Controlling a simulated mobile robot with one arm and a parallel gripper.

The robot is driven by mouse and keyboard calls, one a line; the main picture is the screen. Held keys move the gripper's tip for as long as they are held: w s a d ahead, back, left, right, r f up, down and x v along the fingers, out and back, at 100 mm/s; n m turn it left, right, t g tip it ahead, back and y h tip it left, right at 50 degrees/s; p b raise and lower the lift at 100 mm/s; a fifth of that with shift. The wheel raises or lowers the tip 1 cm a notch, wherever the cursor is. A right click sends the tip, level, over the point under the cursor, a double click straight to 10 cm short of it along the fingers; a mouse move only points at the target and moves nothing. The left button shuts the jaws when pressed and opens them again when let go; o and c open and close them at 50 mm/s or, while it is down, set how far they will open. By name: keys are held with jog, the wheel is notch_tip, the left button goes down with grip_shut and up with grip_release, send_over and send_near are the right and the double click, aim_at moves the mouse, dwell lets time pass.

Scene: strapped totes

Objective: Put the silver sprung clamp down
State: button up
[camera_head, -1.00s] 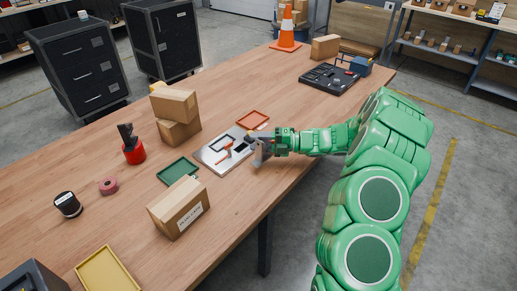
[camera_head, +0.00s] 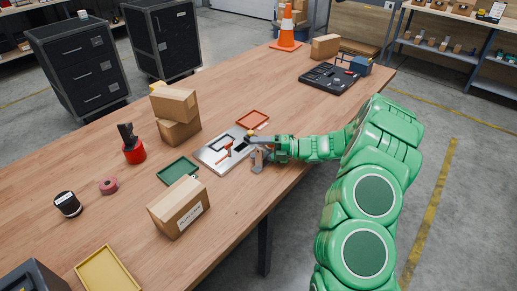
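My gripper (camera_head: 256,154) is at the right edge of a flat silver board (camera_head: 211,156) on the wooden table, low over the tabletop. Grey metal parts show at its end, one pointing down toward the table. At this size I cannot separate the gripper's fingers from a silver clamp, nor tell whether it holds one. An orange-red tool (camera_head: 229,149) lies on the board, next to dark outlined shapes. No silver clamp stands out clearly elsewhere on the table.
A green tray (camera_head: 178,170) and an orange-red tray (camera_head: 252,119) flank the board. Cardboard boxes (camera_head: 179,207) stand in front and behind (camera_head: 175,105). A red pot (camera_head: 134,152) and pink tape roll (camera_head: 108,185) are at left. Bare tabletop lies right of the front box.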

jog(key=shift+d+r, duration=0.1)
jog(key=d, duration=0.4)
jog(key=s+d, duration=0.1)
jog(key=d, duration=0.6)
jog(key=shift+s+d, duration=0.25)
jog(key=shift+d, duration=0.1)
